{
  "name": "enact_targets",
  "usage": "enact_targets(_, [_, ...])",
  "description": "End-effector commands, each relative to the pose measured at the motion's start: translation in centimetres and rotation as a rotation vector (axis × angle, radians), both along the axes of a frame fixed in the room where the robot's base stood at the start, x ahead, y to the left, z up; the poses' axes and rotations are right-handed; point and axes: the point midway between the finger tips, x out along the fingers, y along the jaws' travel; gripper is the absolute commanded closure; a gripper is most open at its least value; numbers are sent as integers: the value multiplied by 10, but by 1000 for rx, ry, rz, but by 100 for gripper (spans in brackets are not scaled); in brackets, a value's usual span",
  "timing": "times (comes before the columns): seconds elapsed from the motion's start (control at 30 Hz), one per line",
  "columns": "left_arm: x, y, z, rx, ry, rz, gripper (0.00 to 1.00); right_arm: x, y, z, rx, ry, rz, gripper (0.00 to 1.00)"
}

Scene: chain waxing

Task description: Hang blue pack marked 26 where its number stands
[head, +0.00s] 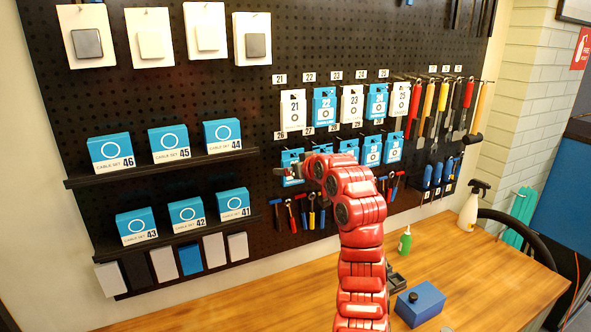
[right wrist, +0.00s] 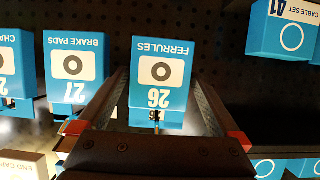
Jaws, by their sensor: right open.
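The blue pack marked 26 (right wrist: 170,40), labelled FERRULES, shows upside down in the right wrist view. A small 26 tag (right wrist: 155,114) and a hook stand at its hole end, and the pack appears to hang there. In the head view the pack (head: 291,157) is at the left end of the lower pack row, under the 26 tag (head: 281,135), partly hidden by my gripper. My right gripper (head: 281,172) is open around it, one finger on each side in the right wrist view (right wrist: 160,82). I cannot tell whether the fingers touch it. My left gripper is not in view.
The pack marked 27 (right wrist: 73,68) hangs close beside one finger. Tools (head: 310,215) hang below the lower row, and a shelf of cable set boxes (head: 186,214) is to the left. A blue box (head: 420,303) and green bottle (head: 405,242) stand on the bench.

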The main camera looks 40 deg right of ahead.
Motion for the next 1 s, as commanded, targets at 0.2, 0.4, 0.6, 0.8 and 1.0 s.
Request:
enact_targets(0.2, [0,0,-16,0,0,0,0,-19,4,4,-4,-2,-2,0])
enact_targets(0.4, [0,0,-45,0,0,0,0,-65,18,22,-7,-5,-3,0])
enact_targets(0.6, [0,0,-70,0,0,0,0,-111,32,42,-7,-3,-5,0])
enact_targets(0.8, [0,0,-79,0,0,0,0,-141,44,60,-4,-2,-2,0])
enact_targets(1.0, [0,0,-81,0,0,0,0,-153,48,66,-1,0,-1,0])
